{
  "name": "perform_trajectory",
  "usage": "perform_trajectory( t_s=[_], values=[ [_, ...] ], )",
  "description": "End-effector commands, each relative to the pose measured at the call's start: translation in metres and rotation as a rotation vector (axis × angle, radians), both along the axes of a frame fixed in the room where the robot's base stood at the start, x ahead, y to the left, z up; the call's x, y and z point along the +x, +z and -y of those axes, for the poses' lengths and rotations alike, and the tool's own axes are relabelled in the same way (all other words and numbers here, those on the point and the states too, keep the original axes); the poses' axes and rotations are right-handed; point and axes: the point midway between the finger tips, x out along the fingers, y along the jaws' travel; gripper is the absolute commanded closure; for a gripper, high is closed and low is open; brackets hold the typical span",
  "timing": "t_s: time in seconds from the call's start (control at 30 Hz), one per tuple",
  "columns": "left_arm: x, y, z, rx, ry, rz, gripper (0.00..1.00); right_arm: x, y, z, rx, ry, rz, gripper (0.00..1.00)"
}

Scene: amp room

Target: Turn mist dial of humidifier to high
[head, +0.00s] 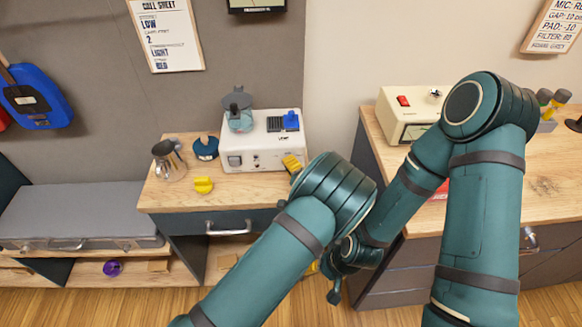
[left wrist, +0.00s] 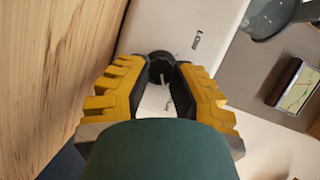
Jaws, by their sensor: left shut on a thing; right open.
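The humidifier appears to be the white box (head: 262,145) on the wooden cabinet top in the head view. Its white face (left wrist: 213,22) fills the upper middle of the left wrist view, with a printed label reading "Low". A round black dial (left wrist: 160,66) with a light pointer mark sits on that face. My left gripper (head: 292,163) is at the box's right front; in the left wrist view its yellow-backed fingers (left wrist: 161,75) are shut on the dial from both sides. My right gripper (head: 337,278) hangs low in front of the cabinets, open and apart from the humidifier.
A cream device with a red switch (head: 403,101) sits on the right-hand counter (head: 545,150).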

Motion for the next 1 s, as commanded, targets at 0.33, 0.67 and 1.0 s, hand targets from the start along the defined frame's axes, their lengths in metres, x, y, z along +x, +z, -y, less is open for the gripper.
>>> perform_trajectory(
  t_s=[0.33, 0.67, 1.0],
  values=[
    [0.0017, 0.0025, -0.0012, 0.034, 0.002, 0.007, 1.0, -0.0006, -0.001, -0.0001, 0.0, 0.002, -0.002, 0.46],
    [0.0016, 0.0024, -0.0014, 0.032, 0.002, 0.006, 0.45, -0.0005, -0.001, 0.0, 0.0, 0.0, -0.001, 0.46],
    [0.0005, 0.0006, -0.0005, 0.03, 0.001, 0.002, 0.45, -0.0002, -0.001, -0.0001, 0.0, 0.0, -0.001, 0.46]
  ],
)
